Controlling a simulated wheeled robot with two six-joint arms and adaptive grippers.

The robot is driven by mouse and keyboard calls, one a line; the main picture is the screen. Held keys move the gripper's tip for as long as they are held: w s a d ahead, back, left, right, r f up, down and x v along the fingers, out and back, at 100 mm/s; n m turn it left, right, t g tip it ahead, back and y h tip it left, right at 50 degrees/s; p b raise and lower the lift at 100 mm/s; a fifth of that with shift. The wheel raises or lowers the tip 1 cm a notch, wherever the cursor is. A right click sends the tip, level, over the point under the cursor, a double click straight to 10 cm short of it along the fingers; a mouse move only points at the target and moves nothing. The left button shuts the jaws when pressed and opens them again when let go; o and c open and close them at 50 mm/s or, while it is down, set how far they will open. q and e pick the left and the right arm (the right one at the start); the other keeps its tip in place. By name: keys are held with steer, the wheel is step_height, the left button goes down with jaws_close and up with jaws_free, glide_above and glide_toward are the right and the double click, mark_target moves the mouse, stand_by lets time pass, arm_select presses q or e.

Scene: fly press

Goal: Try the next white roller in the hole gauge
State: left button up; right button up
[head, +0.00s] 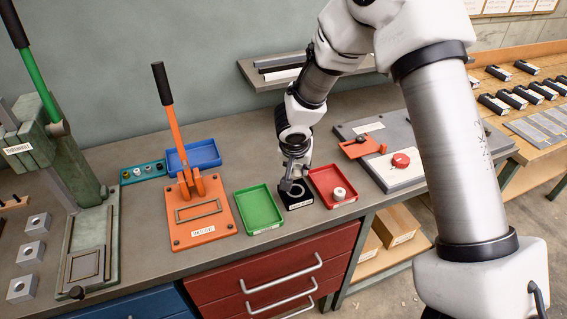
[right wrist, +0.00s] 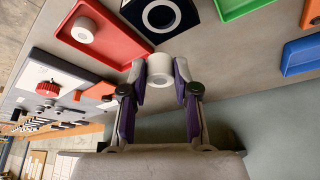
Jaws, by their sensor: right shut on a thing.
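My right gripper (head: 290,184) is shut on a white roller (right wrist: 160,69), held between its fingertips in the right wrist view. The hole gauge is a black block (head: 297,203) with a pale ring around its hole; it also shows at the top of the right wrist view (right wrist: 183,12). The held roller is apart from the ring, on the near side of the gauge in that view. Its height above the bench is hard to tell. Another white roller (head: 339,194) sits in the red tray (head: 322,176), right of the gauge. My left gripper is not in view.
An empty green tray (head: 258,208) stands left of the gauge. An orange press with a lever (head: 201,213) and a blue tray (head: 195,155) are farther left. A grey plate with a red knob (head: 400,160) lies right of the red tray. A wall shelf (head: 275,72) hangs behind.

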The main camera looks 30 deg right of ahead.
steer(key=shift+s, duration=0.15)
steer(key=shift+a+f+b, duration=0.15)
steer(key=shift+f+b, duration=0.2)
steer(key=shift+f, duration=0.05)
steer(key=f+b, duration=0.2)
steer(key=f, duration=0.1)
steer(key=f+b, duration=0.1)
steer(key=f, duration=0.1)
steer(key=shift+w, duration=0.25)
steer(key=shift+f+b, duration=0.15)
steer(key=shift+b, duration=0.35)
steer(key=shift+w+f, duration=0.1)
steer(key=shift+f, duration=0.05)
steer(key=shift+b, duration=0.4)
steer(key=shift+b, duration=0.8)
steer(key=shift+f+b, duration=0.35)
steer(key=shift+b, duration=1.35)
stand_by(0.6)
